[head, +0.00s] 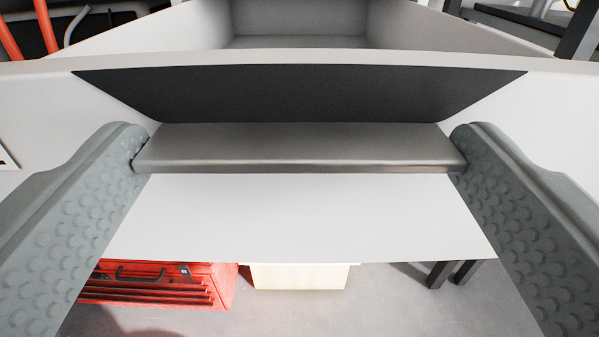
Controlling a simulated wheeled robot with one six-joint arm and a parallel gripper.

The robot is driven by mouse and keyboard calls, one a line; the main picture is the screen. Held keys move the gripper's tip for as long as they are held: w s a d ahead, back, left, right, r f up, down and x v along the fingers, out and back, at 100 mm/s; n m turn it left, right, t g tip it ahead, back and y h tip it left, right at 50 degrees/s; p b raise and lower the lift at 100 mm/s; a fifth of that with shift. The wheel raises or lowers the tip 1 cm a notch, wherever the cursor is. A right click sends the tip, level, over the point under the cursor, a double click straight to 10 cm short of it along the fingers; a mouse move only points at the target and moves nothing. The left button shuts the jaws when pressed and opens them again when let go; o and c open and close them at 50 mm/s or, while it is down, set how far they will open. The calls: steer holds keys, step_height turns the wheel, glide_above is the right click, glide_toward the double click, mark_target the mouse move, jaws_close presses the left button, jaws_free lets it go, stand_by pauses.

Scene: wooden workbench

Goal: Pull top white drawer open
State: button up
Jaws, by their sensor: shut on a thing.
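The top white drawer (40,115) fills the upper part of the head view. Its front has a dark recess (300,92) with a wide grey metal handle (300,145) below it. The drawer stands open, and its empty-looking grey interior (300,42) shows behind the front's top edge. My gripper (300,160) has one grey, bumpy finger at each end of the handle. Both fingertips touch the handle's ends, so it is shut on the handle. The handle's far side is hidden.
Below the drawer, a red toolbox (160,285) and a pale wooden block (300,276) stand on the grey floor (400,310). Dark legs (455,273) show at lower right. Orange bars (47,25) are at upper left, and a dark frame (575,30) is at upper right.

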steer(key=o, duration=1.1)
steer(key=s, duration=1.7)
steer(key=shift+s+a, duration=0.2)
steer(key=shift+a, duration=0.1)
steer(key=d+r+y, duration=0.4)
steer(key=d+r, duration=0.8)
steer(key=r, duration=0.4)
steer(key=s+d+r+h, duration=0.1)
steer(key=s+d+r, duration=0.3)
steer(key=s+d, duration=0.3)
steer(key=s+d+r+h, duration=0.2)
steer(key=s+d+r, duration=0.2)
steer(key=s+d, duration=0.2)
steer(key=shift+s+d+r+g, duration=0.3)
steer(key=shift+s+d, duration=0.1)
steer(key=shift+s, duration=0.3)
